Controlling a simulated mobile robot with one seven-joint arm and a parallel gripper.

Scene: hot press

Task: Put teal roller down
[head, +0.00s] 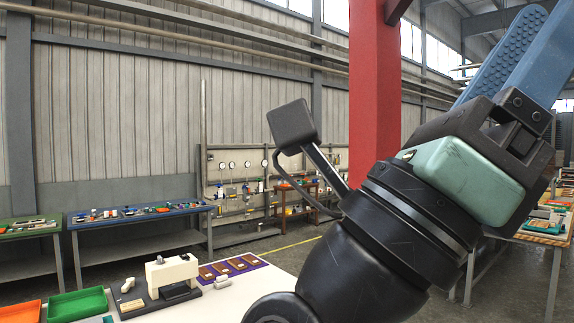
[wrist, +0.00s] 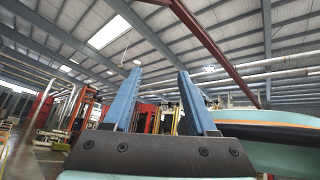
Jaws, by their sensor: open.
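My gripper (head: 527,42) is raised high at the right of the head view, with its blue fingers pointing up. In the wrist view my gripper (wrist: 159,73) has its two blue fingers spread, with nothing between them. It is open and empty, well away from the white worktable (head: 240,297). I cannot make out a teal roller for certain in either view. A white and dark hot press (head: 172,276) stands on the worktable. A teal and black curved part fills the right of the wrist view; I cannot tell whether it is mine.
A green tray (head: 78,304) and an orange tray (head: 20,313) are at the worktable's left. A purple mat (head: 258,262) with several brown pieces lies right of the press. A blue bench (head: 140,217) stands behind, and a red column (head: 376,100) rises behind my arm.

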